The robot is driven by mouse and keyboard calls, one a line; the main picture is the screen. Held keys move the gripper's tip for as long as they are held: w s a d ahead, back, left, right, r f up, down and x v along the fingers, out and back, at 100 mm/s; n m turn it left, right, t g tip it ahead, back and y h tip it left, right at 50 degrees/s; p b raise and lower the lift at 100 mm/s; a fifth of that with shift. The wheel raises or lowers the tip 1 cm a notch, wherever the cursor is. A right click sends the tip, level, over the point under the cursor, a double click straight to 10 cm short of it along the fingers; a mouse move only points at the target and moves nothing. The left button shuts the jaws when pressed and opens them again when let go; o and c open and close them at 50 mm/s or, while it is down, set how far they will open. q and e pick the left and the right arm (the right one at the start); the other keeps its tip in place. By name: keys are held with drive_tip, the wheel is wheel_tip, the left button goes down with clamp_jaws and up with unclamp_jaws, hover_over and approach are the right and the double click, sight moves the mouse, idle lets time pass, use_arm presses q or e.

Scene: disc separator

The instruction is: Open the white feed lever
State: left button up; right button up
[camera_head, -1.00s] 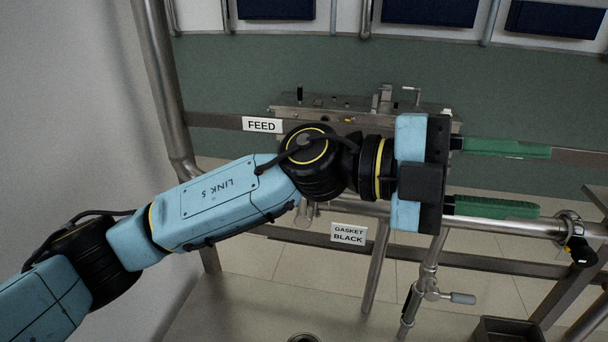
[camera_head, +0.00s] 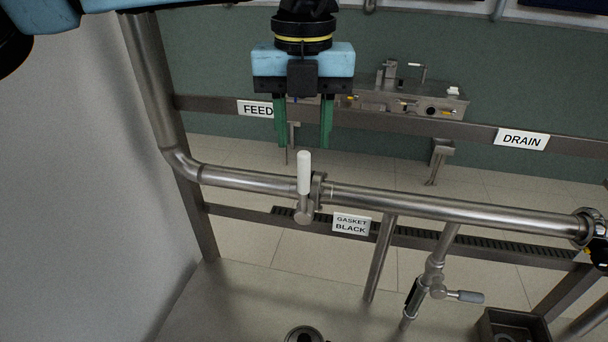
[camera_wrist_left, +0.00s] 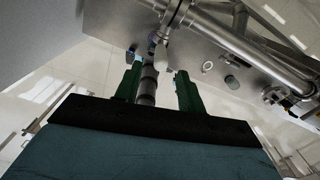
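The white feed lever (camera_head: 304,172) stands upright at a valve on the horizontal steel pipe, in the middle of the head view. My left gripper (camera_head: 304,143) points down above the lever, with its two green fingers spread apart and nothing between them. The lever's top is just below the fingertips, apart from them in the picture. In the left wrist view my gripper's open green fingers (camera_wrist_left: 157,75) show, and the white lever (camera_wrist_left: 163,53) appears beyond and between them. My right gripper is not in view.
The steel pipe (camera_head: 430,206) runs across to a clamp at the right. A FEED label (camera_head: 257,109) is on the rail behind the gripper, and a GASKET BLACK label (camera_head: 350,224) is below the pipe. A side valve handle (camera_head: 465,296) sticks out lower right.

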use_arm(q)
drive_tip(key=p, duration=0.2)
hover_over(304, 210)
drive_tip(key=f, duration=0.6)
drive_tip(key=w+f, duration=0.1)
drive_tip(key=f, duration=0.2)
drive_tip(key=shift+r, duration=0.1)
clamp_jaws()
